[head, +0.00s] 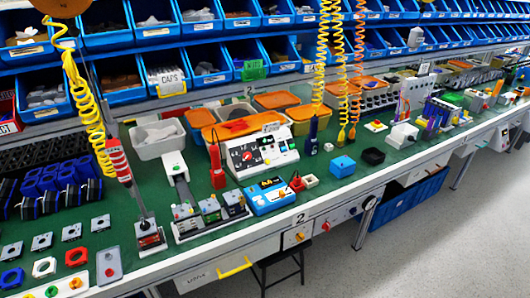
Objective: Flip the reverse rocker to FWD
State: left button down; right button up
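A white sloped control box (284,160) stands on the green bench top near the middle of the head view. Its dark front panel carries a round red-and-white dial (247,155), a small green patch and several small controls. I cannot make out which small part is the reverse rocker, nor any FWD marking or rocker position. Neither of my grippers is in view.
A red-and-black tool (217,167) stands left of the control box. Small fixtures (210,208) sit at the front edge. Coiled yellow hoses (85,100) and orange hoses (340,60) hang over the bench. Blue bins line the back. The grey floor (440,240) at right is clear.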

aim_at(283, 145)
jog(key=i+l+u, duration=0.15)
jog(key=i, duration=0.3)
jog(key=i+l+u, duration=0.1)
jog(key=i+l, duration=0.2)
jog(key=i, duration=0.1)
